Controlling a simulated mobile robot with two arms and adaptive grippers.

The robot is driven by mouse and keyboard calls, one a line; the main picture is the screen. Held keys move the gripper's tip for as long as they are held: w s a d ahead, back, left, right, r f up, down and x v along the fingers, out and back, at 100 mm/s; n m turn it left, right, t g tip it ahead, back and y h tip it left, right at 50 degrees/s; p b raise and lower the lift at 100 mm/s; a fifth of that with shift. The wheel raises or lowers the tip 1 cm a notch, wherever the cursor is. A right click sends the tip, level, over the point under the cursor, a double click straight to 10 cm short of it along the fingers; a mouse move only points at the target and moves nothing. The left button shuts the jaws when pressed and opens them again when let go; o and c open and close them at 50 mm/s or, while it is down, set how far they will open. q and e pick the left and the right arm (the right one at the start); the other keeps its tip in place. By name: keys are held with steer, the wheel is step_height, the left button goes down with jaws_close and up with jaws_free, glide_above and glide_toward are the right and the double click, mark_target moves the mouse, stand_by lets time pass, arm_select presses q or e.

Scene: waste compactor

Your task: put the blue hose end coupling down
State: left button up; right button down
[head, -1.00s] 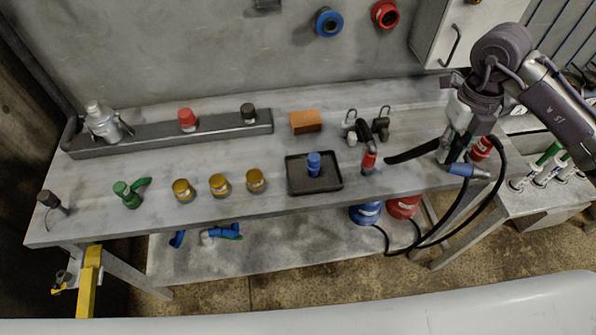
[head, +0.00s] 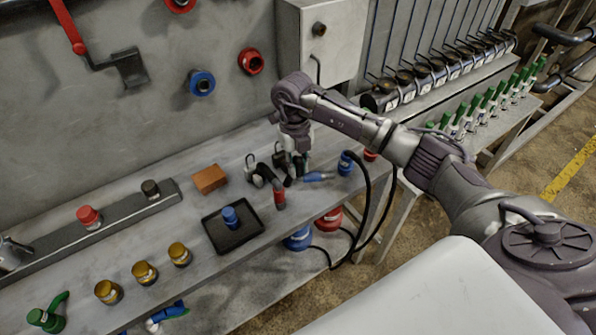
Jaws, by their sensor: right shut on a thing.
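My right gripper (head: 302,168) points down over the right part of the workbench and is shut. A blue piece with a grey end, apparently the blue hose end coupling (head: 319,176), lies nearly level at its fingertips, sticking out to the right. The fingers partly hide where they hold it, and I cannot tell whether it touches the bench top. Just right of it a blue fitting (head: 346,162) stands upright at the bench edge, with a black hose by it. My left gripper is not in view.
Left of the gripper are a red-ended black hose piece (head: 279,195) and padlocks (head: 254,170). A black tray (head: 214,235) holds a blue plug (head: 230,217). An orange block (head: 210,179) lies behind it. Red and blue canisters (head: 298,238) stand on the lower shelf.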

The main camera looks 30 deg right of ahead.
mark_target(298, 175)
step_height(298, 175, down, 2)
steer(key=shift+s+f+p, duration=0.1)
steer(key=shift+f+p, duration=0.15)
steer(key=shift+p, duration=0.15)
steer(key=shift+f, duration=0.4)
steer(key=shift+f, duration=0.15)
steer(key=c, duration=1)
jaws_free()
